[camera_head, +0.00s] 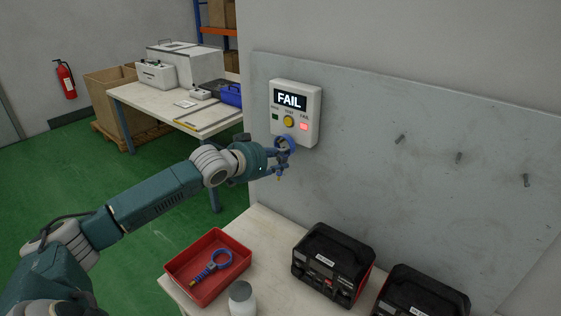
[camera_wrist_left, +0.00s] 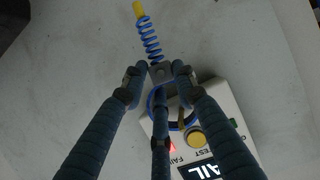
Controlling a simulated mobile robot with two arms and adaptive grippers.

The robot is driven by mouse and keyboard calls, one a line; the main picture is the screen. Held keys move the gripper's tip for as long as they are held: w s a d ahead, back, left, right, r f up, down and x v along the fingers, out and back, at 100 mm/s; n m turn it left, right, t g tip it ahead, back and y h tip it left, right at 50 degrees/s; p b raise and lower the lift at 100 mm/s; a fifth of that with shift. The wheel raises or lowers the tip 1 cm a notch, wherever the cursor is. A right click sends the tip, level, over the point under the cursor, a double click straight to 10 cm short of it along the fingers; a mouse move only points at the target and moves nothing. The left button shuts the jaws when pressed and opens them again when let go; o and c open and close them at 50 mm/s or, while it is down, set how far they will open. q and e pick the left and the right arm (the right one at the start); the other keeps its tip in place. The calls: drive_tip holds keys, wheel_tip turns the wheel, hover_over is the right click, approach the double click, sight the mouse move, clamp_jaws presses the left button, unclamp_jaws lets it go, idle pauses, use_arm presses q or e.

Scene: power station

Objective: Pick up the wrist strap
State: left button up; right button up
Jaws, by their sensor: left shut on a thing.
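My left gripper (camera_head: 280,161) is shut on a blue wrist strap (camera_head: 287,142) and holds it in front of the tester, just below its buttons. In the left wrist view the fingers (camera_wrist_left: 160,75) close on the grey clasp of this strap. Its blue coiled cord (camera_wrist_left: 151,40) with a yellow end points away from the tester, and its blue loop lies in front of the tester's face. I cannot tell whether the loop touches it. A second blue wrist strap (camera_head: 213,267) with a yellow end lies in the red tray (camera_head: 178,272). My right gripper is not in view.
The white tester (camera_head: 315,117) on the grey wall panel (camera_head: 365,95) reads FAIL with a red light lit. Several small hooks are on the panel. Another table (camera_head: 135,98) stands behind.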

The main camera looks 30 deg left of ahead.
use_arm(q)
drive_tip(key=s+a, duration=0.1)
drive_tip(key=s, duration=1.7)
drive_tip(key=shift+a+r+b, duration=0.2)
drive_tip(key=shift+r+b, duration=0.1)
drive_tip(key=shift+r, duration=0.1)
drive_tip(key=shift+f, duration=0.1)
drive_tip(key=s+d+f+m+g+h, duration=0.1)
drive_tip(key=s+d+m+h, duration=0.3)
drive_tip(key=d, duration=0.8)
drive_tip(key=s+d+f+m+g+h, duration=0.2)
drive_tip(key=s+d+m+g+h, duration=0.2)
drive_tip(key=d, duration=0.9)
drive_tip(key=shift+s+d+m+g+h, duration=0.15)
drive_tip(key=shift+s+m+g+h, duration=0.3)
drive_tip(key=shift+m+h, duration=0.6)
drive_tip(key=shift+s, duration=0.1)
